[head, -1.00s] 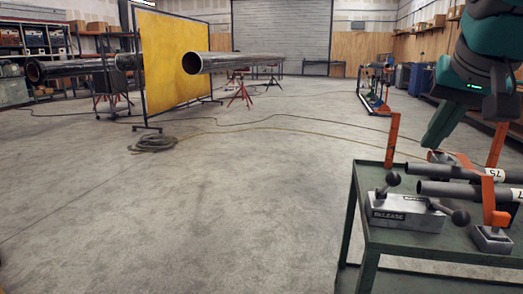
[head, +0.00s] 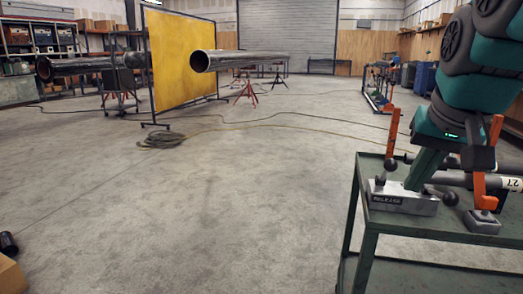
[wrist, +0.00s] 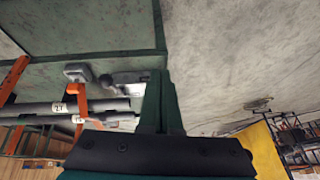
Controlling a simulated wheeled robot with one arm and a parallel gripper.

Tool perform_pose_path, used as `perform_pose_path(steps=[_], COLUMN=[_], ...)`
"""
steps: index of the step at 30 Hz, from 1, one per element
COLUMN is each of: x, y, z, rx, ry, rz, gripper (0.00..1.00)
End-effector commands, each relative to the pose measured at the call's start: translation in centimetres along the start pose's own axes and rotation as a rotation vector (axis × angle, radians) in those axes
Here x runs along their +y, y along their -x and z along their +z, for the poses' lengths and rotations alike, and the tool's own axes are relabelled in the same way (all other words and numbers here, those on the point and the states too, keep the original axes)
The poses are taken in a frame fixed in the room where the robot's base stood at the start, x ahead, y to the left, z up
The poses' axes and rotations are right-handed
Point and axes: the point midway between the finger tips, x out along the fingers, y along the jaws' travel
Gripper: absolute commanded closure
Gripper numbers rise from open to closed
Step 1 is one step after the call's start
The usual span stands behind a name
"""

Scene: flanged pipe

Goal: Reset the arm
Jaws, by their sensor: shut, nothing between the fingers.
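My gripper (head: 412,186) hangs at the right of the head view, with its green fingers pointing down over the green cart (head: 425,258). Its tips overlap the grey block marked RELEASE (head: 386,200) in that view; I cannot tell whether they touch it. In the wrist view the two green fingers (wrist: 161,78) lie together, shut, with nothing between them. Grey pipes (head: 452,178) lie on the cart behind the fingers, partly hidden by my arm. One carries a white label reading 27. They also show at the left of the wrist view (wrist: 95,107).
Orange uprights (head: 392,133) stand on the cart around the pipes. Black-knobbed levers (head: 391,165) rise from the block. A small grey block (head: 482,221) sits to its right. A yellow screen (head: 183,60) and large pipe (head: 240,61) stand farther back.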

Motion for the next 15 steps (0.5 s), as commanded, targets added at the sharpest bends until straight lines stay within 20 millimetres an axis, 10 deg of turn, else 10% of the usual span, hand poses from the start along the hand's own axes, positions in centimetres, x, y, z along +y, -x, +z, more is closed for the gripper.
perform_pose_path(steps=[8,15], x=[-1.4,-1.7], y=[-6.7,-13.4], z=[6.7,16.5], rx=[-0.164,-0.349], ry=[0.085,0.196], rz=[0.005,0.021], gripper=[1.00,1.00])
